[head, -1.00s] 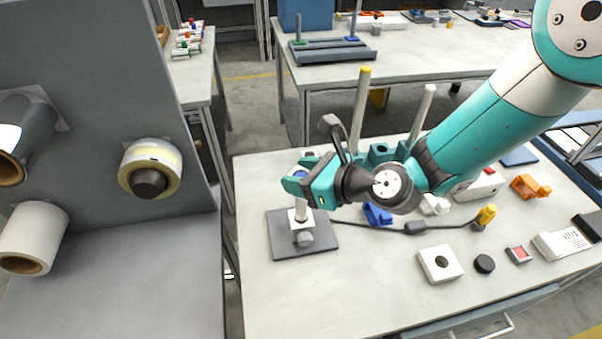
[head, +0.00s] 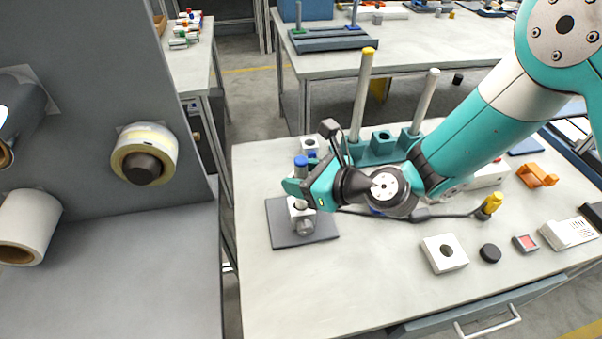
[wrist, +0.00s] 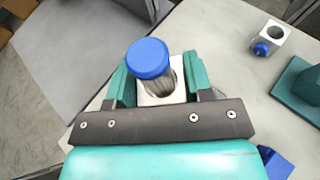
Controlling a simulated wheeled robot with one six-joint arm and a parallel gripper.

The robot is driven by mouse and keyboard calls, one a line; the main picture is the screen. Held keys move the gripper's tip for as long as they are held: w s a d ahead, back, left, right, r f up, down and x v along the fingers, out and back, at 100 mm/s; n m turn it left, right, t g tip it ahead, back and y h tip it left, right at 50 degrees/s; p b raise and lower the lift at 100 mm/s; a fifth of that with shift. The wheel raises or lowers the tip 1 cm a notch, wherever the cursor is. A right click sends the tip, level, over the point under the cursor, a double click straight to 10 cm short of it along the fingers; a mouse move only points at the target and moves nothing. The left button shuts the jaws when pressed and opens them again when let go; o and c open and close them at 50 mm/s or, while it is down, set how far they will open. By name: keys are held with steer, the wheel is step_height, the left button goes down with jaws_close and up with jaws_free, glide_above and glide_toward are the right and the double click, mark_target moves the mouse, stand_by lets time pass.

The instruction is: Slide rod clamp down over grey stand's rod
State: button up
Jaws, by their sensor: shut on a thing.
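The grey stand has a dark grey base plate (head: 282,233) on the bench and an upright rod with a blue cap (head: 301,161). The clamp is around the rod.
A similar pale block with a blue knob (head: 310,146) stands behind. A teal stand (head: 383,147) with two tall rods is close behind my gripper. A white block with a hole (head: 444,253) and a black puck (head: 490,253) lie right. The front middle bench is clear.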

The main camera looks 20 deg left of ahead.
steer(key=shift+f, duration=0.1)
stand_by(0.3)
steer(key=shift+f+b, duration=1.55)
steer(key=shift+f, duration=0.9)
steer(key=o, duration=1.1)
steer(key=b+v, duration=0.2)
steer(key=v, duration=1.5)
steer(key=shift+s+d+b, duration=0.1)
steer(key=shift+d+b, duration=0.15)
steer(key=shift+b, duration=0.1)
